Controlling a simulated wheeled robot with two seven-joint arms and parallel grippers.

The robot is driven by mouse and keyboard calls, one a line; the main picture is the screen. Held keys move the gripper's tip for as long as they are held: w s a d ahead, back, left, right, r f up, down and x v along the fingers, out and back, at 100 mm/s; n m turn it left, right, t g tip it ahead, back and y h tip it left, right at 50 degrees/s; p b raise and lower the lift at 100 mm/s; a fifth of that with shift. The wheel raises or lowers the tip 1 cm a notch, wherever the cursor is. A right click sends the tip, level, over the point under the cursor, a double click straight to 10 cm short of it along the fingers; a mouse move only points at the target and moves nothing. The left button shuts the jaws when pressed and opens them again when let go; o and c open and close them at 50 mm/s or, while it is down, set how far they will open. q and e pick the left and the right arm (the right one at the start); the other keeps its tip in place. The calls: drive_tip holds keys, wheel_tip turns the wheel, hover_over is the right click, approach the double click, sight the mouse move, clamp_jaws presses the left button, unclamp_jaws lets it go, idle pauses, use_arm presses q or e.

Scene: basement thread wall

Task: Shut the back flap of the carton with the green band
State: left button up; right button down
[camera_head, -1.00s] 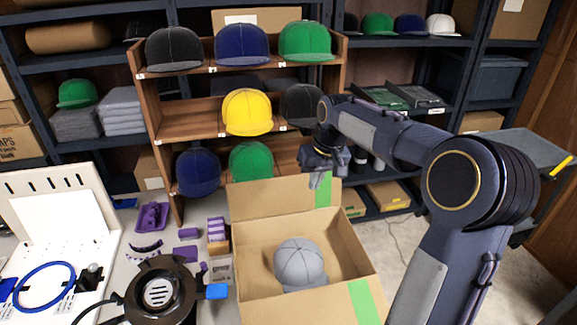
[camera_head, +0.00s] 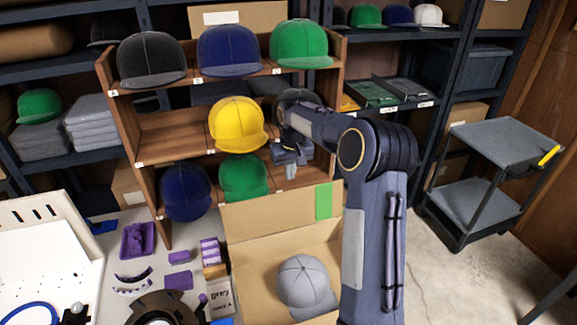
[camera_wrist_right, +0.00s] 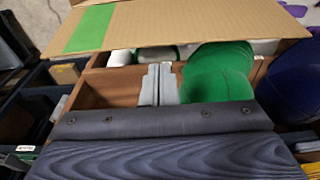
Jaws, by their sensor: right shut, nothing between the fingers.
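The open carton (camera_head: 262,262) has a green band (camera_head: 324,200) on its back flap (camera_head: 268,213). That flap stands up at the carton's far side. A grey cap (camera_head: 303,280) lies inside the carton. My right gripper (camera_head: 291,172) is shut and empty, just above and behind the flap's top edge in the head view. My right arm hides the carton's right side. My left gripper is not in view.
A wooden cap shelf (camera_head: 150,145) stands close behind the carton. A green cap (camera_head: 243,176) sits near my right gripper, also in the wrist view (camera_wrist_right: 215,72). Purple parts (camera_head: 138,240) lie left of the carton. A grey cart (camera_head: 495,145) stands at right.

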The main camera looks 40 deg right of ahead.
wheel_tip(320, 180, down, 6)
drive_tip(key=w, duration=0.1)
drive_tip(key=shift+p, duration=0.45)
drive_tip(key=shift+d+f, duration=0.1)
